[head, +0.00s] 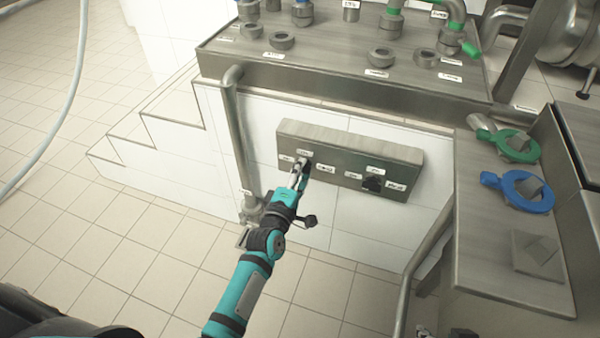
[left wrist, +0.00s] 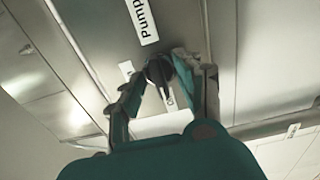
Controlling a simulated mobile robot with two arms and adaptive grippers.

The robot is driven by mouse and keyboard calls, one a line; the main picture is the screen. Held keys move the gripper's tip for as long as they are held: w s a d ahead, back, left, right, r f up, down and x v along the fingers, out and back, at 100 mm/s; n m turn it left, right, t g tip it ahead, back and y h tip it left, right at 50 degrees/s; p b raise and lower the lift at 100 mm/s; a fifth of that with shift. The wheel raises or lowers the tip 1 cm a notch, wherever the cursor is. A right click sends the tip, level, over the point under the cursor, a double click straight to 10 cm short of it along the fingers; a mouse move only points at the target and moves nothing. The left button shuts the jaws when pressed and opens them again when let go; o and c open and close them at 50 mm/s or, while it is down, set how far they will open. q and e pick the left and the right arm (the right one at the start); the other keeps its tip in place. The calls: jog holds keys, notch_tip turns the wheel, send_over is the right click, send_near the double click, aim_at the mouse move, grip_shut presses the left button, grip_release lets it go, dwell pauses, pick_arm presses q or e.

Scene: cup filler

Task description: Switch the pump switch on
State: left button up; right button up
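A grey metal switch box (head: 345,150) is fixed on the white tiled wall and carries two black rotary switches. My left gripper (head: 303,170) is at the left switch and hides most of it in the head view. In the left wrist view, the black pump switch (left wrist: 158,70) sits between the fingertips of my left gripper (left wrist: 158,72), under a label that starts with "Pump" (left wrist: 142,20). The fingers lean in and appear to touch it on both sides. The knob's exact angle is hard to tell. My right gripper is out of view.
The other black switch (head: 372,183) is to the right on the same box. A metal counter (head: 330,65) with round fittings lies above. A vertical pipe (head: 236,130) stands left of the box. A side counter with green (head: 516,145) and blue (head: 527,190) handles is at right.

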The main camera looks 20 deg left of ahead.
pick_arm(q)
jog(key=shift+c, duration=0.4)
grip_shut()
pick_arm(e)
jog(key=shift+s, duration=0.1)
